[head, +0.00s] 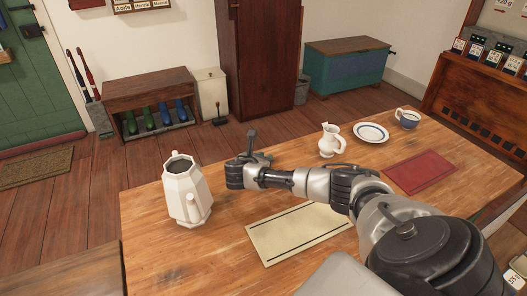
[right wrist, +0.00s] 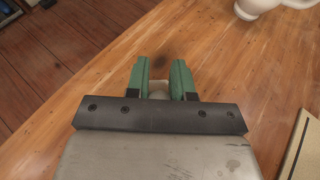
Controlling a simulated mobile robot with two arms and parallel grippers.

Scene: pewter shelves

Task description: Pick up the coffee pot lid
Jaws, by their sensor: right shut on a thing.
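The white faceted coffee pot (head: 190,202) stands upright on the left part of the wooden table, its top open and dark inside. My right gripper (right wrist: 160,72) points down over the table, to the right of the pot in the head view. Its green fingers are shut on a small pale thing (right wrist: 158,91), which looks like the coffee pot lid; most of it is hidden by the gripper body. In the head view my arm hides the lid. My left gripper is not in view.
A cream card (head: 295,234) lies on the table (head: 225,262) near my arm. A white jug (head: 329,142), a blue-rimmed plate (head: 371,132), a cup (head: 408,119) and a red mat (head: 420,171) are further right. Bare wood lies between pot and card.

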